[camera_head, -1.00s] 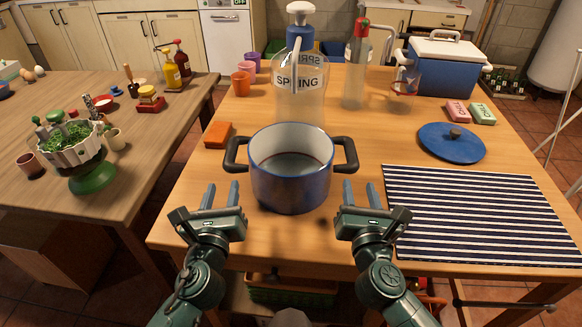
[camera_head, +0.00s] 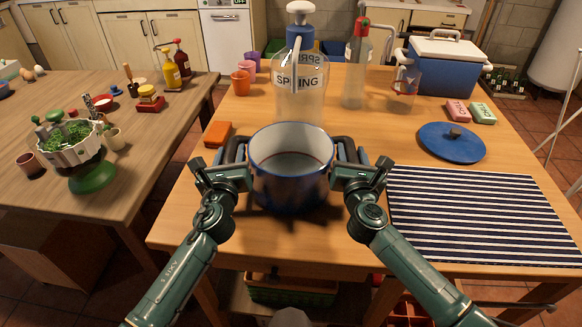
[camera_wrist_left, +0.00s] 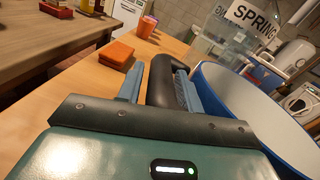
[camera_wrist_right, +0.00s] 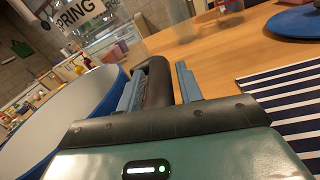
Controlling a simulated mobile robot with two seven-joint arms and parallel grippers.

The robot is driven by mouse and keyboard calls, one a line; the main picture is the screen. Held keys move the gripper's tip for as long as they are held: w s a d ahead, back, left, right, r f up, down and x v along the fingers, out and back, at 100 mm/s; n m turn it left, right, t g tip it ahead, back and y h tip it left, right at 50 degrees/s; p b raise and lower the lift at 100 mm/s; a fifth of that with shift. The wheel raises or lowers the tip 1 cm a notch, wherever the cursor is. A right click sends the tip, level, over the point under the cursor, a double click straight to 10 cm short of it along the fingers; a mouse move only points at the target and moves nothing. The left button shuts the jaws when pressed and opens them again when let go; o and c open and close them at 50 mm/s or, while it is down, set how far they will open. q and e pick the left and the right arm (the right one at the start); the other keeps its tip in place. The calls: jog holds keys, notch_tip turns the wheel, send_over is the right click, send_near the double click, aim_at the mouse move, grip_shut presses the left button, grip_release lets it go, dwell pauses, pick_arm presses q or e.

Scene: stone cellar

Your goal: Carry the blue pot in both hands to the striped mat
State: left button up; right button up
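The blue pot (camera_head: 290,187), white inside, stands upright on the wooden table to the left of the striped mat (camera_head: 480,215). My left gripper (camera_head: 232,158) is at the pot's left handle. In the left wrist view its fingers stand on either side of the black handle (camera_wrist_left: 163,82), with a narrow gap at the left finger. My right gripper (camera_head: 362,160) is at the right handle. In the right wrist view its fingers straddle that handle (camera_wrist_right: 157,82), with a gap at the right finger. Both grippers look open. The mat is flat and bare.
A blue lid (camera_head: 452,143) lies behind the mat. An orange block (camera_head: 217,133) lies near the left handle. Soap bars (camera_head: 458,112) and a blue cooler (camera_head: 445,70) are at back right.

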pick_arm(q)
jog(key=shift+c, duration=0.2)
pick_arm(e)
jog(key=shift+c, duration=0.2)
pick_arm(q)
grip_shut()
pick_arm(e)
grip_shut()
dwell(0.5)
pick_arm(q)
jog(key=shift+r, duration=0.2)
pick_arm(e)
jog(key=shift+r, duration=0.25)
